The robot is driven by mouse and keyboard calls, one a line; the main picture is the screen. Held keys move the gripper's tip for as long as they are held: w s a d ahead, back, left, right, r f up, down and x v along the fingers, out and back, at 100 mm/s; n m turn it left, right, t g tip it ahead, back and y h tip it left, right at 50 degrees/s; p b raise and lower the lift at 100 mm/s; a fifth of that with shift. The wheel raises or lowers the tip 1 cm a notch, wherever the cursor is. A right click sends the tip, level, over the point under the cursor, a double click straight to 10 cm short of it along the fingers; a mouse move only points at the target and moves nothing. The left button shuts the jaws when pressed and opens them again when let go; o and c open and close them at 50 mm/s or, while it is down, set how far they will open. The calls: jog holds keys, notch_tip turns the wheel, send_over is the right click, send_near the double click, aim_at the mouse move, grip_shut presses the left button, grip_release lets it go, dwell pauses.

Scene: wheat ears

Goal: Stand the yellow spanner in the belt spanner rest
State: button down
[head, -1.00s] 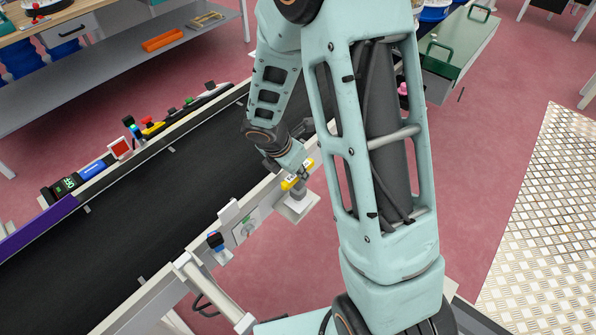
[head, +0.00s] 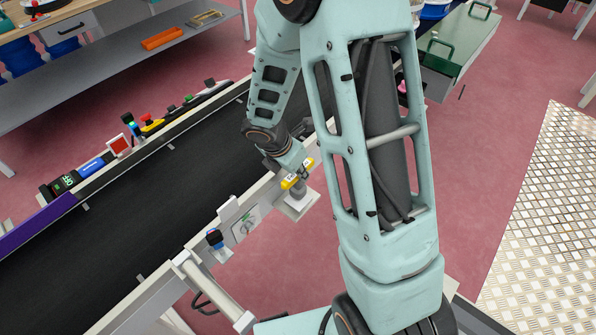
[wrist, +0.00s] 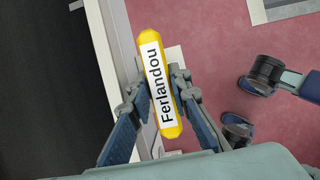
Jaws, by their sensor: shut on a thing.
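The yellow spanner (wrist: 161,85) has a white label reading "Ferlandou" and lies between the two fingers of my gripper (wrist: 158,90) in the wrist view. In the head view the spanner (head: 298,174) shows as a short yellow bar at my gripper (head: 293,172), beside the conveyor's near edge. My gripper is shut on it. A pale bracket, apparently the belt spanner rest (head: 297,207), sits right under it on the belt's side. A grey part shows between the yellow bar and this bracket. I cannot tell whether the spanner is seated. The bracket (wrist: 174,54) is mostly hidden in the wrist view.
The black conveyor belt (head: 130,200) runs diagonally on the left, with several small items along its far rail. A panel (head: 245,224) and a blue-topped knob (head: 215,240) are on the near rail. Red floor lies to the right of the rail.

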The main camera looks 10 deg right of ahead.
jog(key=shift+f, duration=0.1)
dwell(0.3)
jog(key=shift+f+b, duration=1.25)
jog(key=shift+f, duration=0.05)
jog(key=c, duration=1.7)
grip_release()
jog(key=v, duration=1.2)
jog(key=shift+r, duration=0.1)
